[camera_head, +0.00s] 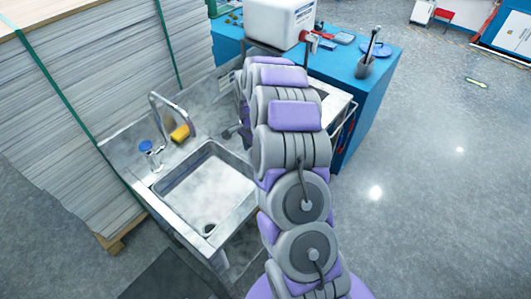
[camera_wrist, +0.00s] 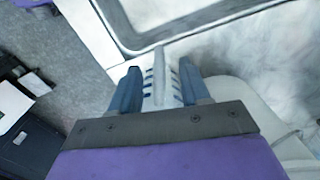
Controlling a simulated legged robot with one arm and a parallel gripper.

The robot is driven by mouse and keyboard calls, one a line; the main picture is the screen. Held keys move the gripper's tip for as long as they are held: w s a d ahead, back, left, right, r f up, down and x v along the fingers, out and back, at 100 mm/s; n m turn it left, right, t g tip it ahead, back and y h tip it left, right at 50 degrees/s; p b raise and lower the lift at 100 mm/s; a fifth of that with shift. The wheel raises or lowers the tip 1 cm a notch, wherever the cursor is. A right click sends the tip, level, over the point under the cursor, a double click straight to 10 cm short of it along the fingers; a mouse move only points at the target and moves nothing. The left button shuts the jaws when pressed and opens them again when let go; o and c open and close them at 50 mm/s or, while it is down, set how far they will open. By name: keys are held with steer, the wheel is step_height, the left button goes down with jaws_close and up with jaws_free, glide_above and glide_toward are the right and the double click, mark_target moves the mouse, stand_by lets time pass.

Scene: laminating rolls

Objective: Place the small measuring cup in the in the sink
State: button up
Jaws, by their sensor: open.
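The sink (camera_head: 205,188) is a steel basin left of my arm in the head view, with nothing seen in it. Its rim also shows at the top of the wrist view (camera_wrist: 150,38). In the wrist view a narrow whitish piece with blue marks, apparently the small measuring cup (camera_wrist: 159,92), is between the fingers of my gripper (camera_wrist: 160,70). The fingers are apart on either side of it; I cannot tell whether they touch it. In the head view the cup is not made out, and my arm hides much of the counter right of the basin.
A faucet (camera_head: 168,118) and yellow sponge (camera_head: 180,133) are behind the basin. A blue cabinet (camera_head: 372,105) bears a white container (camera_head: 281,22) and a cup of tools (camera_head: 364,67). Stacked sheets (camera_head: 85,90) stand at left. A pale curved thing (camera_wrist: 235,95) lies right of my fingers.

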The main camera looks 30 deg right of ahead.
mark_target(252, 160)
steer(key=f, duration=0.1)
steer(key=d+f, duration=0.1)
steer(key=shift+s+f+b, duration=0.1)
steer(key=shift+f+b, duration=0.2)
steer(key=shift+f, duration=0.05)
steer(key=a+f, duration=0.2)
steer(key=a, duration=0.1)
steer(key=shift+a+r, duration=0.2)
steer(key=shift+a, duration=0.15)
steer(key=d, duration=0.3)
steer(key=shift+f, duration=0.2)
steer(key=c, duration=0.6)
steer(key=shift+c, duration=0.8)
steer(key=shift+a, duration=0.35)
jaws_close()
steer(key=shift+r, duration=0.15)
steer(key=shift+d+r, duration=0.15)
steer(key=shift+r, duration=0.15)
steer(key=r, duration=0.1)
steer(key=a+r, duration=0.1)
steer(key=r, duration=0.1)
steer(key=shift+r+p, duration=0.1)
steer(key=shift+p, duration=0.25)
steer(key=s+r+p, duration=0.1)
steer(key=s, duration=1.4)
steer(key=shift+s+d, duration=0.3)
